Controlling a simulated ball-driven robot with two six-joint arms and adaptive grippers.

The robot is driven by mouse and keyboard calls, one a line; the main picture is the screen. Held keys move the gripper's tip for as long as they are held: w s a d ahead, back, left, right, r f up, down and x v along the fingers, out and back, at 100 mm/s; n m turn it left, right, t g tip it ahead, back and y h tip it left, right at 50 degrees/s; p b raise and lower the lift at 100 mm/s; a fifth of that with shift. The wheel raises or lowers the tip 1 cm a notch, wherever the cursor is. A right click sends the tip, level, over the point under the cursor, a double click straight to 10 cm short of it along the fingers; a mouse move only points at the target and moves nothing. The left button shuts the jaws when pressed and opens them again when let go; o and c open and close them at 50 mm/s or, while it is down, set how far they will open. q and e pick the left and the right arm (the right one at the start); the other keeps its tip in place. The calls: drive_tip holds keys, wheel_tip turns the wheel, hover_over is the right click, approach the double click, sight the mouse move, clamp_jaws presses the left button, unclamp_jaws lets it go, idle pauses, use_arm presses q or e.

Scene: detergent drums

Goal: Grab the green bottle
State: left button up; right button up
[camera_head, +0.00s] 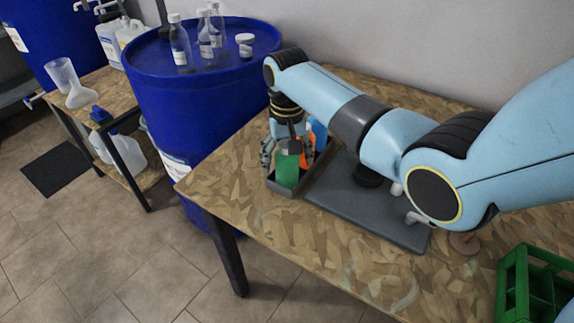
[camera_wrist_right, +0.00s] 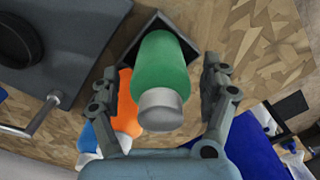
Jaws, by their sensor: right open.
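The green bottle (camera_head: 287,171) stands in a dark tray (camera_head: 284,190) on the wooden table, at the tray's front end in the head view. In the right wrist view the green bottle (camera_wrist_right: 160,68) with its grey-white cap lies between my right fingers. My right gripper (camera_head: 284,150) reaches down over the bottle; it is open, with a finger on each side and gaps visible in the wrist view (camera_wrist_right: 162,95). An orange bottle (camera_head: 306,152) and a blue bottle (camera_head: 319,132) stand behind it in the same tray. My left gripper is not in view.
A dark flat slab (camera_head: 345,208) with a black round piece (camera_head: 367,176) lies right of the tray. A green crate (camera_head: 540,285) is at the right front. A blue drum (camera_head: 190,110) with small bottles on top stands left of the table.

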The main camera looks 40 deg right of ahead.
drive_tip(key=shift+f, duration=0.25)
drive_tip(key=c, duration=1.3)
drive_tip(key=shift+r, duration=0.1)
drive_tip(key=shift+c, duration=0.7)
drive_tip(key=shift+r, duration=0.1)
